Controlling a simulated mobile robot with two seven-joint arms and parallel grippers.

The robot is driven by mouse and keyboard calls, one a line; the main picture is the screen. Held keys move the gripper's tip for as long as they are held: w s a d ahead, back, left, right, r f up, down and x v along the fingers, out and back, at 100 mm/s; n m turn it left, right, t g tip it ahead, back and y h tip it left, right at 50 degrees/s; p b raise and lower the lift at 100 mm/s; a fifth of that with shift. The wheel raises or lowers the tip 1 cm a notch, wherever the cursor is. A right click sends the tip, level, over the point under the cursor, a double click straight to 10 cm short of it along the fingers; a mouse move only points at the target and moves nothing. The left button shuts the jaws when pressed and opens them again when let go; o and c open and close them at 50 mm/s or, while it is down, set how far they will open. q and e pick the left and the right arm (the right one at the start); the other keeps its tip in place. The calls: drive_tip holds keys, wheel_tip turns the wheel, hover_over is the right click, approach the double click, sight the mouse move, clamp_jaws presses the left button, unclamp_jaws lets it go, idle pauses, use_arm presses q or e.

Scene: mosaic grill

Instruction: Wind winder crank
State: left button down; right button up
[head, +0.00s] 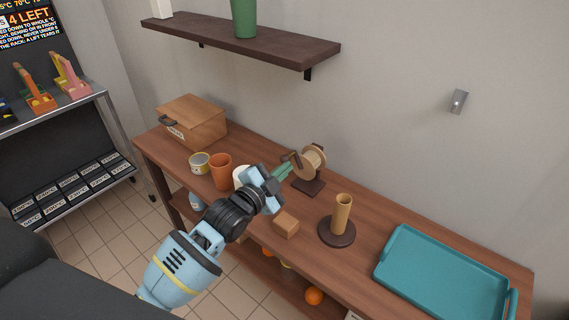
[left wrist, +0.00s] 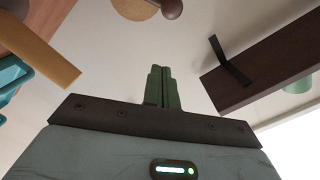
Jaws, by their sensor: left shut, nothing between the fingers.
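The winder has a tan spool (head: 313,160) on a dark stand (head: 308,185) on the wooden bench. A small dark crank (head: 292,159) shows on the spool's left side. In the left wrist view the fingers (left wrist: 163,85) lie together with a gap to the knob. My right gripper is out of view.
The bench (head: 375,240) also holds a wooden bread box (head: 193,122), a tin (head: 199,163), a terracotta cup (head: 221,172), a wooden block (head: 286,224), a dark-based post (head: 342,215) and a teal tray (head: 440,275). A dark wall shelf (head: 240,42) hangs above.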

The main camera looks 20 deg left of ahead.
use_arm(q)
drive_tip(key=w+a+f, duration=0.1)
drive_tip(key=w+f, duration=0.1)
drive_tip(key=w, duration=0.3)
drive_tip(key=shift+w+a+f, duration=0.2)
drive_tip(key=shift+f, duration=0.15)
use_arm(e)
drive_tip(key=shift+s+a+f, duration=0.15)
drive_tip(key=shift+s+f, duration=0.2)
